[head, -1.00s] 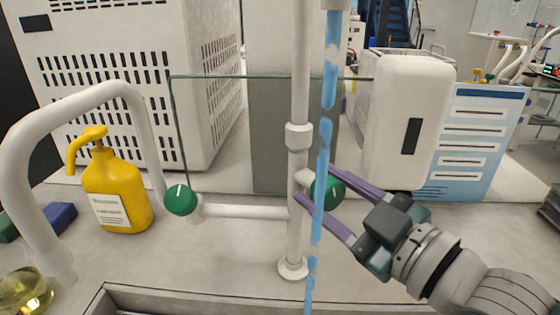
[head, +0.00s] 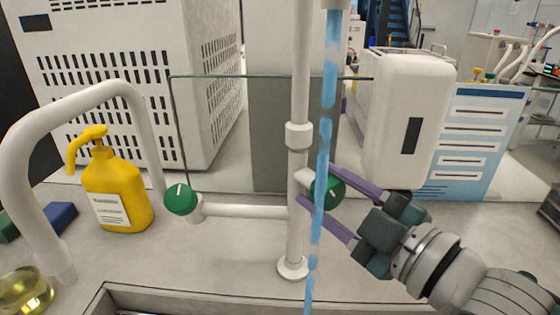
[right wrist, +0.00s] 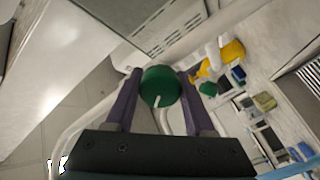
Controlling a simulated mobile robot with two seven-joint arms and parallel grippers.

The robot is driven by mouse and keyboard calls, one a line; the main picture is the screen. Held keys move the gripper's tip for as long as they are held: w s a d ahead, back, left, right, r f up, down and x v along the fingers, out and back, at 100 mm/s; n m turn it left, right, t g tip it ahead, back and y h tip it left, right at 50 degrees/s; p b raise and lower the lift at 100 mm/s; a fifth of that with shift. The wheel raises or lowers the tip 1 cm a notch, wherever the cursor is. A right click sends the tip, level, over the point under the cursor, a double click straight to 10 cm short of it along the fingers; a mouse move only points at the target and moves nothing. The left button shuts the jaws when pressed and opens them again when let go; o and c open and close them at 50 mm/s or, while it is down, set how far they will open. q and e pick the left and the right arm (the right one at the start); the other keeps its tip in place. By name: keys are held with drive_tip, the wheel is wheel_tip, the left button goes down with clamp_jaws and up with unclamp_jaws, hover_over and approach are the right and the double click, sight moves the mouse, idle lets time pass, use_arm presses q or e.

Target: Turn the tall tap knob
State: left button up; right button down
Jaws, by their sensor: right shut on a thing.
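The tall tap (head: 297,225) is a white upright pipe behind the sink. Its green knob (head: 335,188) sits on the right side, with a white mark on its face. My right gripper (head: 315,186) comes in from the right, with its purple fingers above and below the knob. In the right wrist view the green knob (right wrist: 160,87) lies between the two fingertips, and the gripper is shut on it. Blue water (head: 322,165) runs down in front of the pipe and hides part of the knob and fingertips. My left gripper is not in view.
A second green knob (head: 181,199) is on the left end of the side pipe. A curved white tap (head: 30,165) and a yellow soap bottle (head: 117,190) stand at the left. A white dispenser (head: 408,115) stands behind my right gripper. The sink edge (head: 190,303) is in front.

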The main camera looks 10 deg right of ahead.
drive_tip(key=shift+c, duration=1.3)
unclamp_jaws()
drive_tip(key=p+v, duration=0.3)
drive_tip(key=v, duration=0.7)
drive_tip(key=shift+p, duration=0.35)
